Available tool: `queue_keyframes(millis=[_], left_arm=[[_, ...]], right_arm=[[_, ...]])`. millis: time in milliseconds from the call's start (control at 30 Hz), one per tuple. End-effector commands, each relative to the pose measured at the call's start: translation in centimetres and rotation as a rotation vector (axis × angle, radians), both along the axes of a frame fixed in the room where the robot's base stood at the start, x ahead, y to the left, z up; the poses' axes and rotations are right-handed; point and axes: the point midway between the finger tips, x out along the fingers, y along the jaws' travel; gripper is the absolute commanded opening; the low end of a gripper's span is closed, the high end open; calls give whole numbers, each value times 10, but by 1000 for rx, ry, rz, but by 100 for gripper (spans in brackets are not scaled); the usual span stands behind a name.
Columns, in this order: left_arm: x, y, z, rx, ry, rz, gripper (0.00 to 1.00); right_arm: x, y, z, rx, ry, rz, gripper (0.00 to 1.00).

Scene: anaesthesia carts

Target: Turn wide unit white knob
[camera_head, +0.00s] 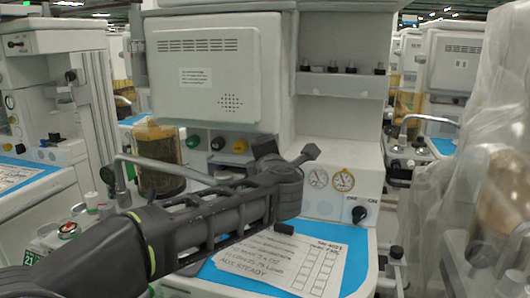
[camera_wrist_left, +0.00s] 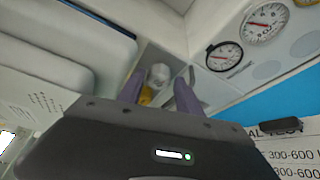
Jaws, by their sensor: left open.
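The wide unit (camera_head: 207,70) stands in the middle of the head view, with a row of knobs under its box. In the left wrist view the white knob (camera_wrist_left: 160,73) lies beyond and between the open purple fingers of my left gripper (camera_wrist_left: 158,92). A yellow knob (camera_wrist_left: 147,94) shows partly beside it. I cannot tell whether the fingers touch the white knob. My right gripper is not in view.
Two round gauges (camera_head: 330,180) and a black knob (camera_head: 359,214) are right of my gripper. A paper sheet (camera_head: 285,262) lies on the blue worktop (camera_head: 352,240). A dark canister (camera_head: 158,160) and a metal rail (camera_head: 160,168) are at left. Plastic-wrapped equipment (camera_head: 470,190) stands right.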

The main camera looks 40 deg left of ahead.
Motion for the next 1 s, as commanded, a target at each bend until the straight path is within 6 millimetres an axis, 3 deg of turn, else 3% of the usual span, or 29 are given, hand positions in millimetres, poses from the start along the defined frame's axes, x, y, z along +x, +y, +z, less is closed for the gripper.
queue_keyframes(millis=[433,1000], left_arm=[[-49,-43,9,1,-2,0,41],[-53,-46,8,1,-1,0,41]], right_arm=[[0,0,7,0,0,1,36],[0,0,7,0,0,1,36]])
